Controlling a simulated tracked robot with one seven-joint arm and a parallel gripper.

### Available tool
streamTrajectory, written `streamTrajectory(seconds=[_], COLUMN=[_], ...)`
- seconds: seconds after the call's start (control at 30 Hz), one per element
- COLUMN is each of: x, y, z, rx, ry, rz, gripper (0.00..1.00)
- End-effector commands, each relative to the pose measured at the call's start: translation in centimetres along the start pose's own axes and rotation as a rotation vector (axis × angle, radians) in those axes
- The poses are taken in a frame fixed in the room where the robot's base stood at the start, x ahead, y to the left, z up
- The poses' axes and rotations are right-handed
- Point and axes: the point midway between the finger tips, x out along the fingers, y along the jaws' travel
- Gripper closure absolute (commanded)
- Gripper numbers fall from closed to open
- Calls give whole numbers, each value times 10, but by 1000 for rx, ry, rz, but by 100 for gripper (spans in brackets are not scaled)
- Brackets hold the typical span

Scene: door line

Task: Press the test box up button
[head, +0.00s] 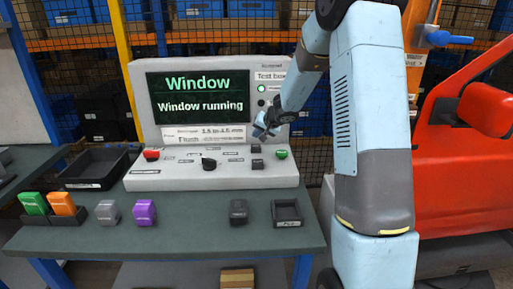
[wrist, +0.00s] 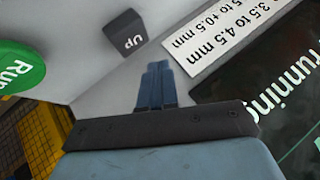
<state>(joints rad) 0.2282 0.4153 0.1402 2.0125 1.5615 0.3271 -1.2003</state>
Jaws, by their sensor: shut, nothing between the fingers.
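The test box (head: 140,100) is a pale console standing on the bench. Its lit screen (head: 198,97) reads "Window running". The Up button (wrist: 126,33) is a small dark square key, seen just beyond my fingertips in the wrist view. In the head view two dark keys sit below my gripper; their labels are too small to read. My gripper (head: 262,132) is shut and empty, in front of the console's right side. Its closed fingers also show in the wrist view (wrist: 155,70), apart from the Up button in the picture; contact cannot be seen.
A green Run button (head: 282,154) sits right of the dark keys. A red button (head: 151,155) and a black knob (head: 208,163) are further left. Coloured blocks and a small black tray (head: 287,213) lie along the bench front. A red car body (head: 460,150) stands at right.

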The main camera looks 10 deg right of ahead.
Motion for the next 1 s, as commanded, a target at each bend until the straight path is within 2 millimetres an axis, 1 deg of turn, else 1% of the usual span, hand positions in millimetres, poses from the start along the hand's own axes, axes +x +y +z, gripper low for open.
streamTrajectory(seconds=[0.3, 0.77, 1.0], x=[-17, -21, -34], y=[-13, -15, -26], z=[-12, -15, -25], rx=[0, 0, -2], ry=[1, 0, 1], rz=[0, 0, -1], gripper=[100, 100, 100])
